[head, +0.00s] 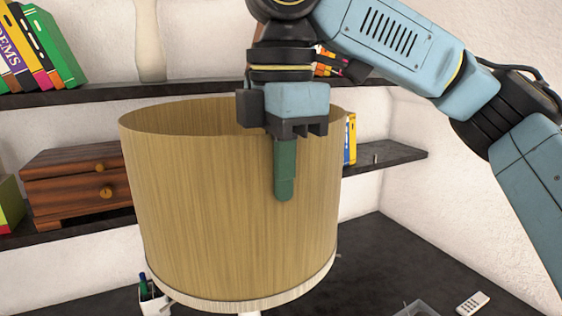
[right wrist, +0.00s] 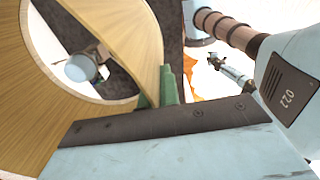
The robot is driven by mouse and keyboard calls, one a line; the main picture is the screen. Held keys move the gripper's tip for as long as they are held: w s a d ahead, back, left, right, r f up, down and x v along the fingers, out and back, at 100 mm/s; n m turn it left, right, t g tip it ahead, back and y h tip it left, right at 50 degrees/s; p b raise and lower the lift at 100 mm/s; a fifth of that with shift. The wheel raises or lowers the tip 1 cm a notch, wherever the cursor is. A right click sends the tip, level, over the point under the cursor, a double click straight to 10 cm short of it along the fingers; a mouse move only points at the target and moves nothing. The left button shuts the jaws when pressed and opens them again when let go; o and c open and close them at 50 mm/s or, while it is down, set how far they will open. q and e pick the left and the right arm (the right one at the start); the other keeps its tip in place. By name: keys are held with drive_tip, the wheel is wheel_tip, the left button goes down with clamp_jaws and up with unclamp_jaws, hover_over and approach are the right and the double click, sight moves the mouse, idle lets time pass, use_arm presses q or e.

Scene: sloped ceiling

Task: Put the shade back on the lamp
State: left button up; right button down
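The lampshade (head: 225,210) is a large, open, wood-grained drum in the middle of the head view, roughly upright. It also fills the left of the right wrist view (right wrist: 145,35). My right gripper (head: 285,170) comes down over its near rim. One green finger lies against the outer wall and the other is hidden behind it. In the wrist view the wall runs down between the green fingers (right wrist: 160,88). A pale rounded part (right wrist: 80,68), perhaps the lamp's top, shows through the shade's opening. A white piece (head: 245,304) shows under the shade. Whether they touch is unclear. My left gripper is out of view.
A dark desk (head: 400,262) lies below, with a pen cup (head: 152,298), a clear tray (head: 417,308) and a white remote (head: 473,303). Dark wall shelves (head: 395,155) behind hold books (head: 45,50), a white vase (head: 149,40) and a wooden drawer box (head: 75,185).

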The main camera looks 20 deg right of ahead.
drive_tip(key=shift+f, duration=1.3)
drive_tip(key=c, duration=1.6)
unclamp_jaws()
drive_tip(key=shift+b, duration=0.3)
drive_tip(key=shift+o, duration=0.2)
wheel_tip(320, 180, up, 13)
drive_tip(key=p, duration=0.4)
drive_tip(key=shift+r, duration=0.2)
